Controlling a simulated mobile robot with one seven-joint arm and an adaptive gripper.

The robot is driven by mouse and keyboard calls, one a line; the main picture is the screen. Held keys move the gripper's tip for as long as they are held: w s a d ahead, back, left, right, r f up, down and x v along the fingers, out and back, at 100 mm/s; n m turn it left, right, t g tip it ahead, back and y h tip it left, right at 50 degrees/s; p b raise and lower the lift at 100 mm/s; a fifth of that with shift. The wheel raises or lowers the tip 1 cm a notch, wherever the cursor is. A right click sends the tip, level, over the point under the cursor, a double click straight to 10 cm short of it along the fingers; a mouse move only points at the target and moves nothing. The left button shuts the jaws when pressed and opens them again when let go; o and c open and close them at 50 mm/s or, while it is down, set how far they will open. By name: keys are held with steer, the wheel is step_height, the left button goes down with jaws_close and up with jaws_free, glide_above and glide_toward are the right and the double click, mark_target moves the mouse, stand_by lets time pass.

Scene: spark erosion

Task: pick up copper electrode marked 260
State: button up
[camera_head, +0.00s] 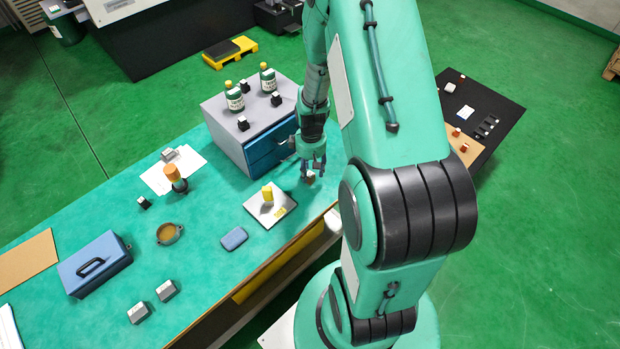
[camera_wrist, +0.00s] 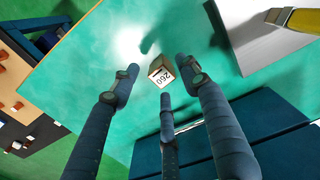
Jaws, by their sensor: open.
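The copper electrode marked 260 (camera_wrist: 161,70) is a small brownish block with a white label reading 260, standing on the green table top. In the head view it is a small dark block (camera_head: 311,177) just below the fingertips, partly hidden by them. My gripper (camera_wrist: 159,88) is open, with several dark fingers spread around the near side of the block. No finger clearly touches it. In the head view my gripper (camera_head: 308,168) points down near the table's right end.
A grey cabinet with blue drawers (camera_head: 250,125) stands close left of my gripper, carrying bottles and small blocks. A pale plate (camera_head: 262,217) with a yellow piece lies to the front left. The table's front edge (camera_head: 290,248) is near. A dark board (camera_head: 487,105) lies beyond to the right.

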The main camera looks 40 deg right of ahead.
mark_target(311, 174)
steer(key=shift+f+b, duration=0.35)
steer(key=shift+f, duration=1.7)
jaws_close()
